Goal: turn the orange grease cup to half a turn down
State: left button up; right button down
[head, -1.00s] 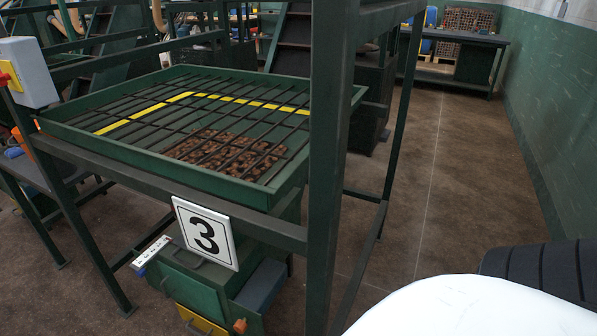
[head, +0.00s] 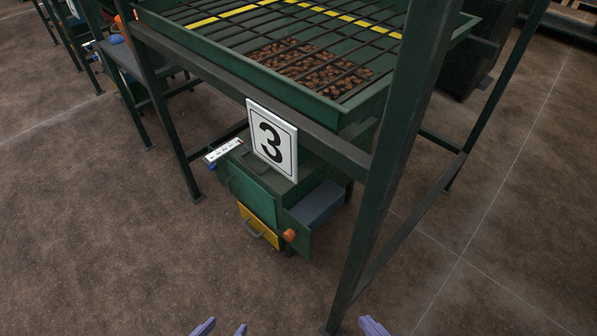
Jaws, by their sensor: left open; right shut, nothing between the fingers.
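The orange grease cup (head: 290,235) is a small knob-like piece on the lower front corner of the green machine housing (head: 250,192), under the hopper frame. Its turn position is too small to tell. My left gripper (head: 221,330) shows at the bottom edge as two purple fingertips spread apart, open and empty. My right gripper (head: 373,326) shows at the bottom edge to the right, shut and empty. Both are well short of the cup and apart from it. Most of both grippers is cut off by the picture edge.
A white number 3 sign (head: 272,142) hangs above the housing. A yellow drawer (head: 259,227) is just left of the cup; a grey-blue box (head: 317,204) is behind it. A dark green post (head: 392,165) stands at right. The floor in front is clear.

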aim_at(290, 234)
jog(key=u, duration=2.4)
jog(key=i, duration=2.5)
jog(key=z, duration=3.5)
jog(key=i, duration=0.45)
jog(key=u, duration=0.05)
